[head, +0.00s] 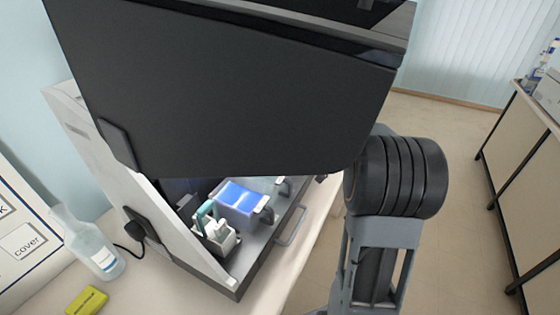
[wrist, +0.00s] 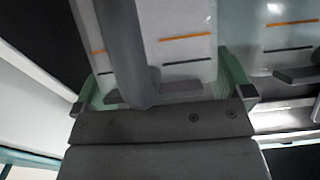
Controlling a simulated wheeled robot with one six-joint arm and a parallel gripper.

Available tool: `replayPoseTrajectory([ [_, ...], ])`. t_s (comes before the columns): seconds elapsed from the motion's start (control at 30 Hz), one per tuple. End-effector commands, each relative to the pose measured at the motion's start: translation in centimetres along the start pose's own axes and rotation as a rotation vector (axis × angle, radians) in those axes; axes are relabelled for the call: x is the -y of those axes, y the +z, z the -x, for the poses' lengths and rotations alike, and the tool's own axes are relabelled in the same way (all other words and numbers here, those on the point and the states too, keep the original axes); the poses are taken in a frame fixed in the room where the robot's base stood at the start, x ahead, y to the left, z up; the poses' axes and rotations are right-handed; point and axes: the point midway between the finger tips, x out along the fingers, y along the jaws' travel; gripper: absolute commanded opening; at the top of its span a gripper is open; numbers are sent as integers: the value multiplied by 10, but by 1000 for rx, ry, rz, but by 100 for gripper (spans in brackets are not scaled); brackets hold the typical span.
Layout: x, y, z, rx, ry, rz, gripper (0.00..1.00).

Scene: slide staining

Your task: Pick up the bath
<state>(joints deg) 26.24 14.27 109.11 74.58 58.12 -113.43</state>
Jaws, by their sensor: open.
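In the head view, a bath with blue liquid (head: 236,208) stands in the grey-floored cabinet, with a dark grey handle at its right end. A paler bath (head: 262,184) sits behind it, partly hidden by the black hood. In the wrist view, a pale bath (wrist: 184,72) with an orange and a black line fills the middle, its grey handle close to my gripper (wrist: 162,90). The gripper is open, one green-edged finger on each side of that handle. I cannot tell whether they touch it. My gripper is hidden in the head view.
A white rack with a teal handle (head: 205,222) stands left of the blue bath. Another pale bath (wrist: 290,38) is close on the right in the wrist view. The black hood (head: 220,85) overhangs the cabinet. A bottle (head: 98,252) and yellow box (head: 87,300) are outside, left.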

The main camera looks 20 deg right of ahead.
Motion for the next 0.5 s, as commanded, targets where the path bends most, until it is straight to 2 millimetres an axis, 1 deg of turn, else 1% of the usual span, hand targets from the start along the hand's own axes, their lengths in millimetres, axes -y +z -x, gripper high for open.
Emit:
replayPoseTrajectory([
  [0.2,0,0,-1,0,1,1,98],
  [0.27,0,0,-1,0,1,1,93],
  [0.5,0,0,0,0,1,1,70],
])
